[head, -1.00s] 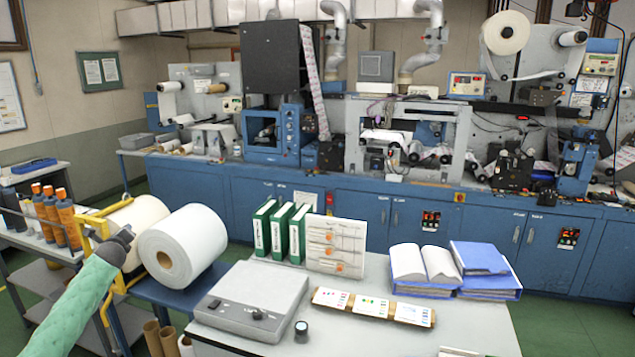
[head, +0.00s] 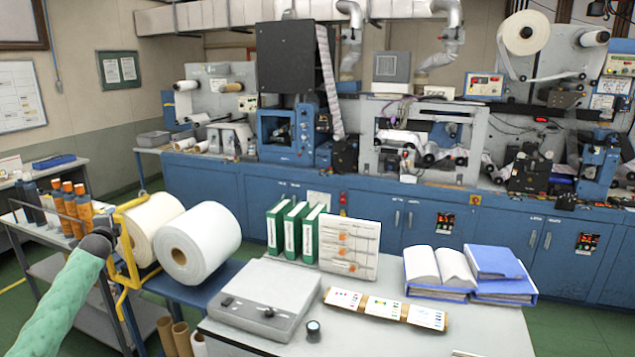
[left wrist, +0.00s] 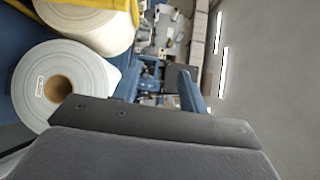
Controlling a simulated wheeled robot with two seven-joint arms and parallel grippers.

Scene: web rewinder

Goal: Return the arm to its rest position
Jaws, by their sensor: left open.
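My left arm, in a green sleeve, comes in from the lower left of the head view. My left gripper (head: 106,232) is at its dark end, in front of the yellow frame and left of the white rolls. In the left wrist view the gripper's blue fingers (left wrist: 158,92) stand apart with nothing between them. The nearer white roll (head: 200,245) has a brown core and also shows in the left wrist view (left wrist: 90,78). A second roll (head: 150,222) lies behind it. My right gripper is not in view.
A yellow frame (head: 128,262) stands close to my left gripper. Orange-capped bottles (head: 76,205) stand on a cart at the left. A grey table (head: 470,325) holds a flat grey device (head: 265,295), green binders (head: 293,228) and blue binders (head: 500,275). Machines line the back.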

